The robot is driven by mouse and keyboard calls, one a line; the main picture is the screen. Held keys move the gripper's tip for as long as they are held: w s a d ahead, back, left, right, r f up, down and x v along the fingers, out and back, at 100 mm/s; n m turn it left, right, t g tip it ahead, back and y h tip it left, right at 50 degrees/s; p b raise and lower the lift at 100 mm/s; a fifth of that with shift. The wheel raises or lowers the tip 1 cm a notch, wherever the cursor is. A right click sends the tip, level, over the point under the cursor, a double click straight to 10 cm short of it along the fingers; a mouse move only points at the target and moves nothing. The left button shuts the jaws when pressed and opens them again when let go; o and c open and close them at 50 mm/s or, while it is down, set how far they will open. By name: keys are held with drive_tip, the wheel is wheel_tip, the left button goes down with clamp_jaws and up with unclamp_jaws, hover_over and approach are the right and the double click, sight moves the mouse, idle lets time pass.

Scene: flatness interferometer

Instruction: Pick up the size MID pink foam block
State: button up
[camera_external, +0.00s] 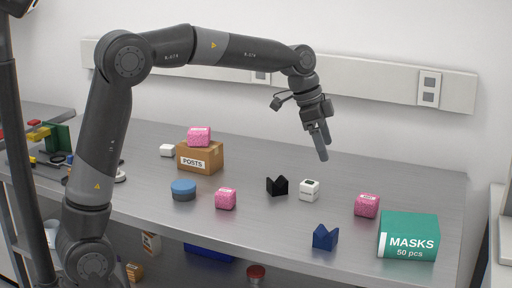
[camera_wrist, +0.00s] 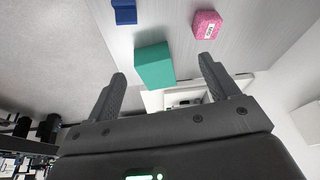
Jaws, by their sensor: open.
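Three pink foam blocks are in the external view. One pink block (camera_external: 199,136) lies on top of the cardboard POSTS box, one (camera_external: 225,199) stands on the bench left of centre, and one (camera_external: 367,205) stands at the right beside the green MASKS box. Each has a small white label, too small to read, so I cannot tell which is MID. My gripper (camera_external: 321,145) is open and empty, raised above the back right of the bench and apart from all blocks. In the wrist view my open fingers (camera_wrist: 162,67) show, with one pink block (camera_wrist: 208,24) beyond them, its label unreadable.
The green MASKS box (camera_external: 408,238) is close to the right pink block; it also shows in the wrist view (camera_wrist: 155,66). A navy notched block (camera_external: 325,237), black notched block (camera_external: 277,186), white cube (camera_external: 309,190), blue-topped puck (camera_external: 183,190) and POSTS box (camera_external: 202,157) stand on the bench.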

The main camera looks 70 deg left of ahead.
drive_tip(key=w+a+f+m, duration=0.2)
drive_tip(key=w+a+f, duration=0.25)
drive_tip(key=w, duration=0.35)
drive_tip(key=m+h, duration=0.1)
drive_tip(key=h, duration=0.1)
approach(364, 196)
drive_tip(key=shift+g, duration=0.3)
drive_tip(key=x, duration=1.1)
drive_tip(key=shift+w+d, duration=0.1)
drive_tip(key=shift+w, duration=0.05)
drive_tip(key=c, duration=1)
drive_tip(key=shift+c, duration=0.2)
